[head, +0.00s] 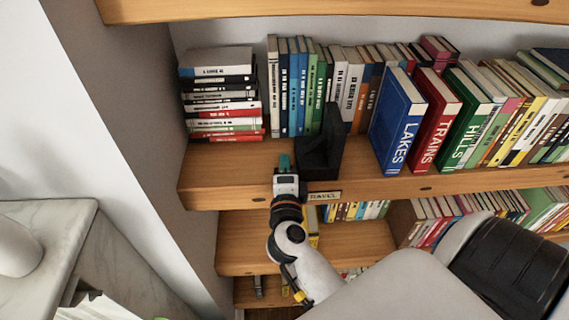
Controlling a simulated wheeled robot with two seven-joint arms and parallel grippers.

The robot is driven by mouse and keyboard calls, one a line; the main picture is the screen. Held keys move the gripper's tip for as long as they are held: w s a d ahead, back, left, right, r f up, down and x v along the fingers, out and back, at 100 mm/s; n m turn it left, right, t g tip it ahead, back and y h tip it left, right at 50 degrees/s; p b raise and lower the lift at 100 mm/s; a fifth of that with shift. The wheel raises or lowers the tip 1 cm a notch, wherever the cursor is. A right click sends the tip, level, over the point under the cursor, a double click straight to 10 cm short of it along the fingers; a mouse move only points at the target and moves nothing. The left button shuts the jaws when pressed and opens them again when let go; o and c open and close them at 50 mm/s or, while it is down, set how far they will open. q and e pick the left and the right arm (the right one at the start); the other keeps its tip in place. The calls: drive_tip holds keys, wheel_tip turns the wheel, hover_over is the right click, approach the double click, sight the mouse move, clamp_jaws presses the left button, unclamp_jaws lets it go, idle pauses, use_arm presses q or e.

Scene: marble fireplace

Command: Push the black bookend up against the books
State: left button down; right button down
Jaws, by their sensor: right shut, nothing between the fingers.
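The black bookend (326,148) stands upright on the wooden shelf (232,176), near its front edge. The front row of books starts to its right with the blue LAKES book (393,120), then the red TRAINS book (434,122) and the green HILLS book (470,128). A strip of bare shelf lies between the bookend and LAKES. My right gripper (285,163) is shut and empty, just left of the bookend at the shelf's front. I cannot tell if it touches the bookend. My left gripper is out of view.
A flat stack of books (222,95) lies at the shelf's left end. A back row of upright books (310,85) stands behind the bookend. Lower shelves hold more books. A marble surface (45,222) is at left.

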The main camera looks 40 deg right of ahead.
sight(368, 168)
idle(0.7)
